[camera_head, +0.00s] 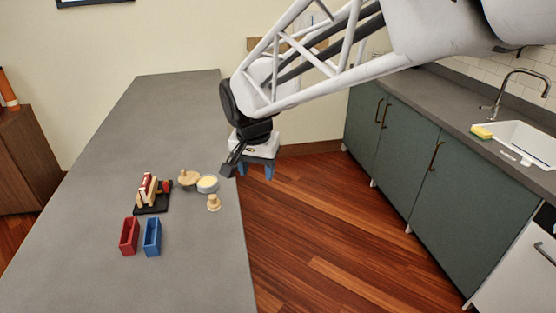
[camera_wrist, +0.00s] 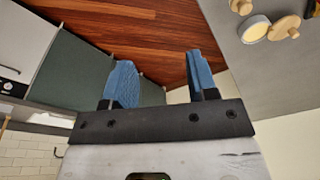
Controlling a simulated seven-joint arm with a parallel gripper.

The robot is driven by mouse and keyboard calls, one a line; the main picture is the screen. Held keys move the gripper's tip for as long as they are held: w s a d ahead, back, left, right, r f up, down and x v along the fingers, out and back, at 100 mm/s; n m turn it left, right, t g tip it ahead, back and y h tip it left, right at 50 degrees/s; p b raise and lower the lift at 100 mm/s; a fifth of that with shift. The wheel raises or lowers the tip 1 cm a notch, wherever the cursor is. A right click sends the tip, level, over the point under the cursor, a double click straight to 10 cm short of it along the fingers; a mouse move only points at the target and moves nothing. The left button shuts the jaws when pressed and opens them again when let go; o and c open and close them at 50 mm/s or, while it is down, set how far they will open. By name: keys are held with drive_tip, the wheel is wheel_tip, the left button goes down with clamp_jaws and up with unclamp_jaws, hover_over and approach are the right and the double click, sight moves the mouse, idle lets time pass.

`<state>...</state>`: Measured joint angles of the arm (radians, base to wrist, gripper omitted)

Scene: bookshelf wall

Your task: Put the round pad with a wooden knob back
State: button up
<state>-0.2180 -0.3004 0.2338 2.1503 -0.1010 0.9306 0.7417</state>
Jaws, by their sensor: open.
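Two round wooden pieces with knobs lie on the grey counter: a wider pale disc with a knob (camera_head: 188,178) and a smaller one with a round base (camera_head: 214,203). I cannot tell for sure which is the pad. A shallow round dish (camera_head: 207,184) with a cream inside stands between them. In the wrist view the wider disc (camera_wrist: 281,28), the dish (camera_wrist: 254,29) and part of the smaller piece (camera_wrist: 242,6) show at the top right. My gripper (camera_head: 256,171) is open and empty, right of the counter's edge; its blue fingers (camera_wrist: 160,68) show apart.
A dark rack (camera_head: 152,209) with wooden and red pieces stands left of the disc. A red box (camera_head: 129,237) and a blue box (camera_head: 152,238) stand nearer. The far counter (camera_head: 165,105) is clear. Green cabinets (camera_head: 400,150) and a sink (camera_head: 525,142) are at right.

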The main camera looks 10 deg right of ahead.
drive_tip(key=s+d+n, duration=0.2)
drive_tip(key=s+d, duration=0.3)
drive_tip(key=s, duration=0.5)
drive_tip(key=s+d+n, duration=0.3)
drive_tip(key=s+d, duration=0.2)
drive_tip(key=s, duration=0.6)
drive_tip(key=shift+s+f+t, duration=0.15)
drive_tip(key=shift+f+t, duration=0.25)
drive_tip(key=shift+f, duration=0.05)
drive_tip(key=shift+d, duration=0.1)
